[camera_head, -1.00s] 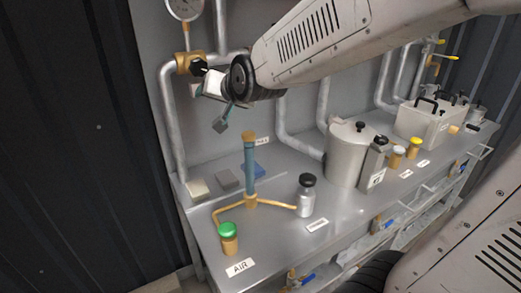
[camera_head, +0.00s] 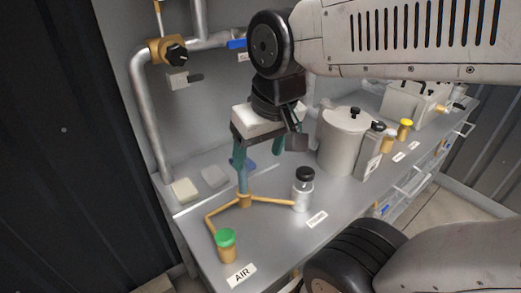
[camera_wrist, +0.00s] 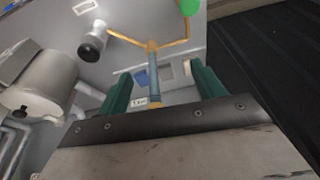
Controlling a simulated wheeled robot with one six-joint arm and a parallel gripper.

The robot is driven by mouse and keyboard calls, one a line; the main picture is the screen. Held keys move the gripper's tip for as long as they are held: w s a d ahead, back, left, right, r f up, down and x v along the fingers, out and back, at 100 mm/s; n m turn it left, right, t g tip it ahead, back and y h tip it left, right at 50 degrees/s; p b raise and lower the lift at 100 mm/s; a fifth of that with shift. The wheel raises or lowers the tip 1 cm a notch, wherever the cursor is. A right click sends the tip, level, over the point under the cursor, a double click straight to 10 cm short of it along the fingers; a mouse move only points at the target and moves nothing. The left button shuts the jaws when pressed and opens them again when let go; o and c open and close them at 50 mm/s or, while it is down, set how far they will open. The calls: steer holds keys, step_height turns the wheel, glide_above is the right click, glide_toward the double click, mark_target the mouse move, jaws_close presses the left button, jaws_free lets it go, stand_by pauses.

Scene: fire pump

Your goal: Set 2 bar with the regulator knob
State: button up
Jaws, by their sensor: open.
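The likely regulator is a brass body on the wall pipe with a black knob (camera_head: 176,55) facing out, at the upper left in the head view. Its gauge is cut off above the frame, so no pressure reading shows. My gripper (camera_head: 259,158) is open and empty, to the right of and below the knob, fingers pointing down. In the wrist view, the green fingers (camera_wrist: 161,84) stand apart, with the blue upright tube (camera_wrist: 153,75) showing between them. In the head view the tube is partly hidden by a finger. The knob does not show in the wrist view.
A green-capped brass fitting (camera_head: 226,245) stands by the AIR label (camera_head: 241,275). A black-capped bottle (camera_head: 303,189) and a large grey pot (camera_head: 341,143) stand to the right. A small box with a dark lever (camera_head: 182,79) sits below the knob. A blue handle (camera_head: 237,44) is right of it.

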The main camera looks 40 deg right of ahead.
steer(key=shift+s+d+f+g, duration=0.1)
steer(key=shift+s+g, duration=0.2)
steer(key=shift+s, duration=0.3)
steer(key=shift+s+d+f+g, duration=0.1)
steer(key=shift+s+g, duration=0.2)
steer(key=shift+s, duration=0.25)
steer(key=shift+a, duration=0.1)
steer(key=shift+s+d+f+n+g, duration=0.15)
steer(key=shift+s+n+g, duration=0.25)
steer(key=shift+s, duration=0.75)
stand_by(1.7)
